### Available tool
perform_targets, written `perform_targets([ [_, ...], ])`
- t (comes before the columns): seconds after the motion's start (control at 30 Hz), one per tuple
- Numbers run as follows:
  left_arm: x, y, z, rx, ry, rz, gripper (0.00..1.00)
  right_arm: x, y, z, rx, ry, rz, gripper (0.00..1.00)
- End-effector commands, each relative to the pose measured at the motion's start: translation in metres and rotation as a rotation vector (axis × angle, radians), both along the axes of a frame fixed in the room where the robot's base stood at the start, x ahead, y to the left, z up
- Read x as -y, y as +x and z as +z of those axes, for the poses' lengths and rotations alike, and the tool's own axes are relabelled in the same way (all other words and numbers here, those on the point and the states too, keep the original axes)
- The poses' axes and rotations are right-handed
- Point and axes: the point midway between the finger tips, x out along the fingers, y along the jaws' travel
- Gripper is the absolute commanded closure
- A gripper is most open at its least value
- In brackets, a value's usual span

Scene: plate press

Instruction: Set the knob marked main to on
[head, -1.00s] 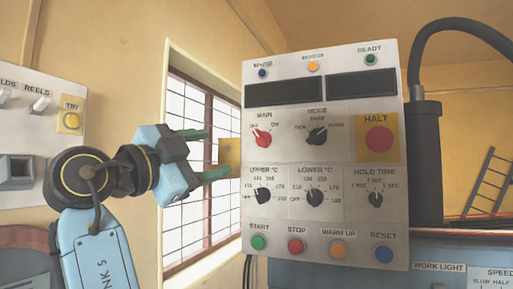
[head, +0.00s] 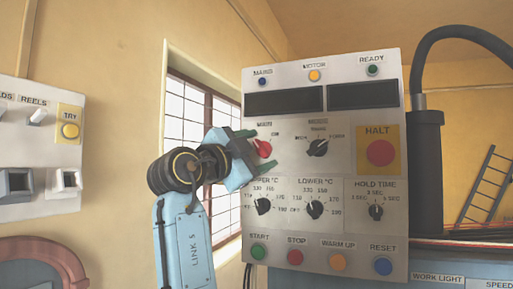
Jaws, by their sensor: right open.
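The red MAIN knob (head: 264,148) is at the upper left of the white control panel (head: 340,68), below the dark displays. My right gripper (head: 254,149) is at this knob, with its green fingers spread, one above and one below it in the picture. It is open; I cannot tell whether a finger touches the knob. The gripper hides part of the MAIN dial's markings, and I cannot clearly read where the pointer stands. My left gripper is not in view.
The black MODE knob (head: 317,147) and the yellow-backed HALT button (head: 380,153) are to the right. The upper °C knob (head: 263,207) is just below the gripper. A second panel (head: 38,128) is at the left edge, with a barred window between.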

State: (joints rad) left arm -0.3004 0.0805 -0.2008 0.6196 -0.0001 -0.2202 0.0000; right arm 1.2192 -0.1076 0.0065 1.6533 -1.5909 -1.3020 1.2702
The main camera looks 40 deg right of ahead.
Motion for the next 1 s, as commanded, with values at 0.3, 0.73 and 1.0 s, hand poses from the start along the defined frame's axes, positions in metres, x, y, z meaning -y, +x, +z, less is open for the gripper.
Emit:
perform_targets([
  [0.3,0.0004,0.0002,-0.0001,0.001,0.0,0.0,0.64,0.0004,0.0002,-0.0004,-0.001,0.0,0.0,0.49],
  [0.73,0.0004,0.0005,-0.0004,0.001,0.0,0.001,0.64,0.0002,0.0,-0.0003,0.007,0.004,-0.001,0.82],
  [1.0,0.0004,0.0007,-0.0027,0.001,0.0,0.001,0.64,-0.0001,0.0002,0.0003,0.094,0.05,-0.001,0.82],
])
